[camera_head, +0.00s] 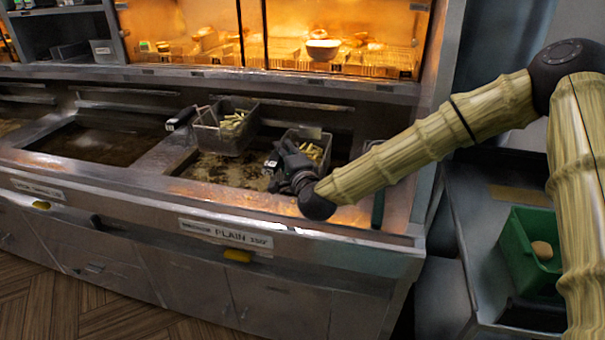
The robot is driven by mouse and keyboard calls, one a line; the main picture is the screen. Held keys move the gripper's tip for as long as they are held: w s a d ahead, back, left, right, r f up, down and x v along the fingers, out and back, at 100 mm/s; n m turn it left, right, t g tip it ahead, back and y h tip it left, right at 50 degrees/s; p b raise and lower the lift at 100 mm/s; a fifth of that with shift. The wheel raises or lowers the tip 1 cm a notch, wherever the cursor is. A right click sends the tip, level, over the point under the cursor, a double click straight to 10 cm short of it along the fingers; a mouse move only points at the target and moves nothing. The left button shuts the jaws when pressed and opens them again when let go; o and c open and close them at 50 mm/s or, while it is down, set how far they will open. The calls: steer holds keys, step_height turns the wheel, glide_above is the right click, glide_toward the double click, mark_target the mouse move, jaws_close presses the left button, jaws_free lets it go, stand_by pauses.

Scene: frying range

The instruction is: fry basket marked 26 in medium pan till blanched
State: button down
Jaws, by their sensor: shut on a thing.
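My gripper (276,164) is at the front of the right-hand frying pan (212,170), shut on the right wire basket (325,139). This basket holds pale yellow fries and sits over the right part of that pan. My gripper and wrist cover part of the basket, and its exact height against the oil is hard to tell. A second basket (240,142) with similar fries is to the left, at the back of the same pan, with a dark handle end pointing left. I cannot read a number on either basket, nor the fries' degree of cooking.
Another pan (85,142) of dark oil lies left, with no basket. A lit warming cabinet (320,45) with food stands behind. A green bin (515,245) is on the right counter.

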steer(key=shift+r+p, duration=1.25)
steer(key=shift+r, duration=2.3)
